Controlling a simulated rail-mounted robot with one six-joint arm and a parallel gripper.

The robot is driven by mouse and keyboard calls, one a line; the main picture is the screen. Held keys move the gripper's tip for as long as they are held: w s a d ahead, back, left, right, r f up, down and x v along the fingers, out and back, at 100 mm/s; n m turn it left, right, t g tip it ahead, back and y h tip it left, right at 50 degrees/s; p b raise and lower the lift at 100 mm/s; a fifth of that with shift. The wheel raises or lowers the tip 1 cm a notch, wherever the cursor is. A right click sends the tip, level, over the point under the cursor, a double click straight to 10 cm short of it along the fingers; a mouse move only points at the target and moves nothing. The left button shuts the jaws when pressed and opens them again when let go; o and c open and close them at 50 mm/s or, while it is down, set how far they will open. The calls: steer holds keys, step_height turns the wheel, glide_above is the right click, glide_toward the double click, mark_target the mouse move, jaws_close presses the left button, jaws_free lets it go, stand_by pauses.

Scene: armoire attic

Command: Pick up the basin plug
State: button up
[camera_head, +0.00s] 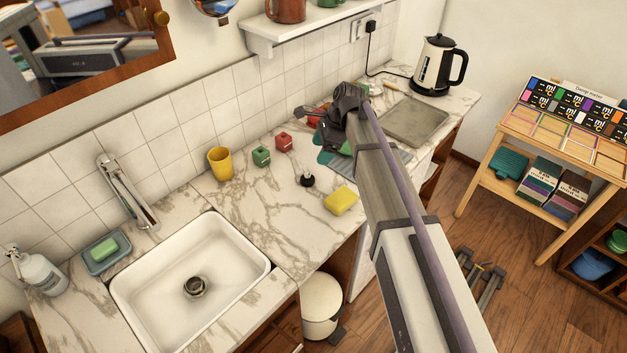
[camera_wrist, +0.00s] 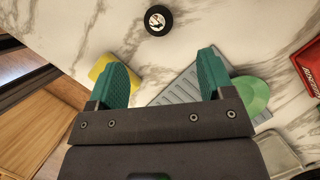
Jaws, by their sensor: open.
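The basin plug (camera_head: 307,180) is a small black piece standing on the marble counter, right of the sink and left of the yellow sponge (camera_head: 340,201). In the wrist view I take the plug to be the round black disc with a pale centre (camera_wrist: 158,20), near the top edge. My gripper (camera_wrist: 163,68) has two green fingers spread wide apart, with nothing between them. The plug lies beyond the fingertips, roughly in line with the gap. In the head view my gripper (camera_head: 332,152) is above the counter, behind and right of the plug, and partly hidden by my arm.
A white sink (camera_head: 240,272) is at left. A yellow cup (camera_head: 220,163), a green cube (camera_head: 261,156) and a red cube (camera_head: 284,142) stand behind the plug. A grey ridged rack (camera_wrist: 185,88), a green dish (camera_wrist: 251,95) and a red item (camera_wrist: 309,62) lie near my gripper.

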mark_target(309, 172)
steer(key=b+x, duration=0.5)
steer(key=shift+s+f, duration=0.1)
steer(key=shift+f, duration=0.3)
steer(key=shift+a, duration=0.15)
steer(key=b+x, duration=0.5)
steer(key=shift+f, duration=0.25)
steer(key=shift+r, duration=0.25)
steer(key=c, duration=1)
